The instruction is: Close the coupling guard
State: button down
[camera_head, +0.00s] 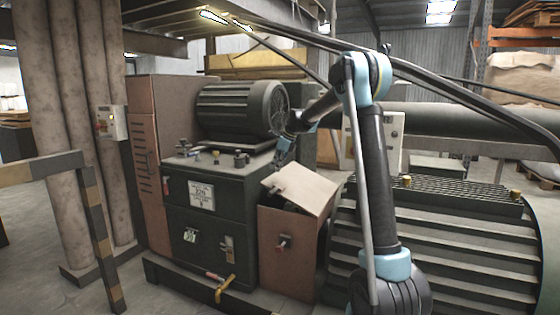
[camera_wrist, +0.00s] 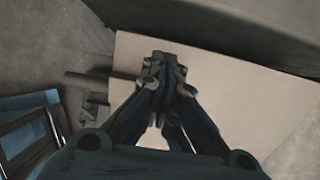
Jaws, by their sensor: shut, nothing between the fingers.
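The lid also appears as the pale flat panel (camera_wrist: 245,105) in the wrist view. My gripper (camera_head: 277,167) is by the lid's upper left edge, between the dark green cabinet and the lid. In the wrist view my gripper's fingertips (camera_wrist: 164,68) are together over the panel with nothing between them. I cannot tell whether they touch the lid.
A dark green cabinet (camera_head: 237,220) with a ribbed motor (camera_head: 235,108) on top stands left of the guard. A large ribbed green housing (camera_head: 460,235) stands to the right. A striped barrier (camera_head: 97,215) is at the left. Open floor (camera_head: 150,297) shows at the lower left.

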aim_at(270, 180)
jog(key=shift+x, duration=2.4)
jog(key=w+a+f+g+h, duration=0.1)
jog(key=a+f+h, duration=0.2)
jog(key=f, duration=0.6)
jog(key=shift+h, duration=0.3)
